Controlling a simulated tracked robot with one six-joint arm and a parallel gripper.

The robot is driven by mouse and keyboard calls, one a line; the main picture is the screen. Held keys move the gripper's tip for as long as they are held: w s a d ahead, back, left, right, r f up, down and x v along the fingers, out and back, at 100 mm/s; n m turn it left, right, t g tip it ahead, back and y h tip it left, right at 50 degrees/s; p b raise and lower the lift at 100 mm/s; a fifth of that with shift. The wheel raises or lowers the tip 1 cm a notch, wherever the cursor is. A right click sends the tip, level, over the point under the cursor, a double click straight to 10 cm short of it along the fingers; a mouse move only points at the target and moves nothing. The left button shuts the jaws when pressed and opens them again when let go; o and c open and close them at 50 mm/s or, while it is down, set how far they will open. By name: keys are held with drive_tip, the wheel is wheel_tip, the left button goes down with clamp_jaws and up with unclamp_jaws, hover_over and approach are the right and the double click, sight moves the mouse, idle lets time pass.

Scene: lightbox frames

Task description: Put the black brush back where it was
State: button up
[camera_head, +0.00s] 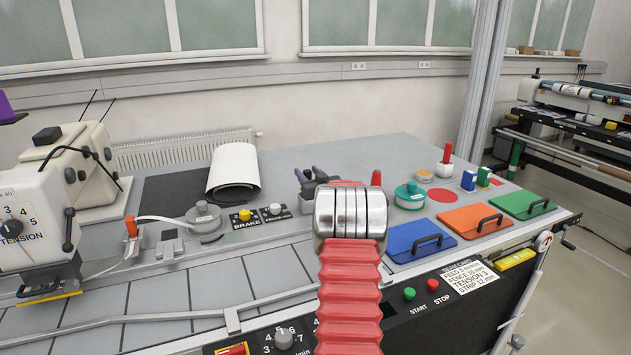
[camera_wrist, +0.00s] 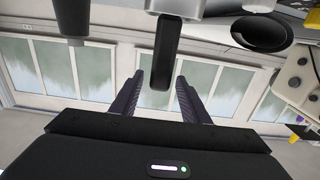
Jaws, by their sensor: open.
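My gripper (camera_head: 308,176) is over the middle of the bench, partly hidden behind my own silver and red wrist in the head view. In the wrist view, which is upside down, its two ribbed fingers (camera_wrist: 158,98) are spread apart. A black rounded bar (camera_wrist: 165,55) on a silver-grey base shows in the gap between them. I cannot tell whether it is the black brush or whether it touches a finger. The head view shows no clear brush; my wrist hides the area behind it.
A white roll (camera_head: 234,168) lies on a black mat left of my gripper. Blue (camera_head: 415,240), orange (camera_head: 474,219) and green (camera_head: 523,203) handled panels lie to the right. A teal round canister (camera_head: 409,195) and a red knob (camera_head: 445,158) stand behind them. A cream tension machine (camera_head: 35,215) fills the left.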

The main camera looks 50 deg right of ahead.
drive_tip(key=v, duration=1.2)
drive_tip(key=shift+d+f, duration=0.1)
idle(0.4)
drive_tip(key=shift+w, duration=0.1)
drive_tip(key=w+a+r+g, duration=0.1)
drive_tip(key=w+a+r, duration=0.2)
drive_tip(key=a, duration=0.4)
drive_tip(key=w+a+r+g, duration=0.1)
drive_tip(key=w+a+r, duration=0.2)
drive_tip(key=a, duration=0.4)
drive_tip(key=s+a+r+n+g+y, duration=0.1)
drive_tip(key=a+g+y, duration=0.1)
drive_tip(key=a, duration=1.3)
drive_tip(key=s+a+f+n+g+y, duration=0.2)
drive_tip(key=s+a+f+g+y, duration=0.1)
drive_tip(key=s+a, duration=0.9)
drive_tip(key=s+a+f+n+g+y, duration=0.2)
drive_tip(key=s+a, duration=1)
drive_tip(key=a, duration=0.8)
wheel_tip(320, 180, down, 2)
drive_tip(key=shift+s+a+f+n+g+y, duration=0.2)
drive_tip(key=shift+s+a+n+g+y, duration=0.3)
drive_tip(key=shift+y, duration=0.6)
